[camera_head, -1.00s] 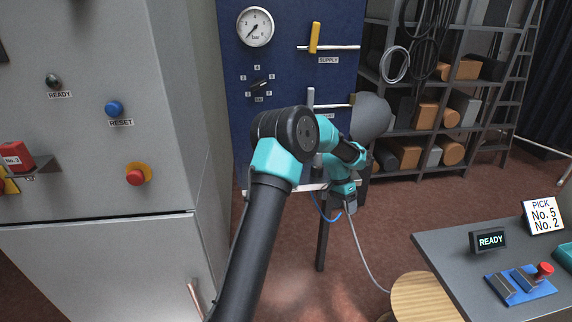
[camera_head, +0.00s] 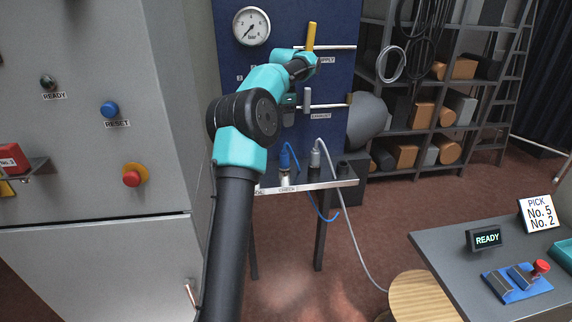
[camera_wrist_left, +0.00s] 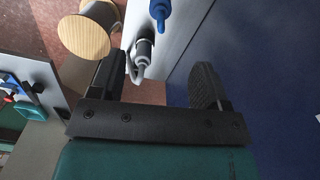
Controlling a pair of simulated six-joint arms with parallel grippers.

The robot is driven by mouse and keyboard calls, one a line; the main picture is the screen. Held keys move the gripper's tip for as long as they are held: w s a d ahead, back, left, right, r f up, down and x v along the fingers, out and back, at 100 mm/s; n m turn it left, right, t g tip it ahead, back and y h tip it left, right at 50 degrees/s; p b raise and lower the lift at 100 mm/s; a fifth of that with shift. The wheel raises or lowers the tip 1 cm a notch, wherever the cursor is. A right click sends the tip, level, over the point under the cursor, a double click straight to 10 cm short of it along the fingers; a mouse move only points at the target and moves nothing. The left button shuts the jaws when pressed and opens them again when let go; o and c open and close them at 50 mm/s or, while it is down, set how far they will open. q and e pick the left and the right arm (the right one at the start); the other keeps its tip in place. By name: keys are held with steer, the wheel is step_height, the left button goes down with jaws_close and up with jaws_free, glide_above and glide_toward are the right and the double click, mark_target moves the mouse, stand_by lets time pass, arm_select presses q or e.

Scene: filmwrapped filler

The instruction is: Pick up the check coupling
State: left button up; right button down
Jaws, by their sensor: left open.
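Two couplings stand on the narrow grey shelf (camera_head: 330,184) in front of the blue panel. One is blue (camera_head: 286,161) with a blue hose, the other grey (camera_head: 315,158) with a grey hose. A CHECK label (camera_head: 288,189) sits on the shelf front below the blue one. My left gripper (camera_head: 288,108) is above the shelf near the panel; its fingers are small and partly hidden in the head view. In the left wrist view it is open and empty (camera_wrist_left: 160,66). The grey coupling (camera_wrist_left: 143,48) and blue coupling (camera_wrist_left: 160,12) show beyond the fingers. My right gripper is not in view.
The blue panel (camera_head: 232,120) carries a gauge (camera_head: 251,26), a yellow lever (camera_head: 310,37) and horizontal bars. A grey cabinet (camera_head: 100,255) stands left. Hoses hang below the shelf.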

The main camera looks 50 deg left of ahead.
mark_target(285, 151)
arm_select(q)
step_height(285, 151, down, 12)
steer(key=shift+f, duration=0.15)
stand_by(0.5)
steer(key=shift+f, duration=2.6)
steer(key=c, duration=1.1)
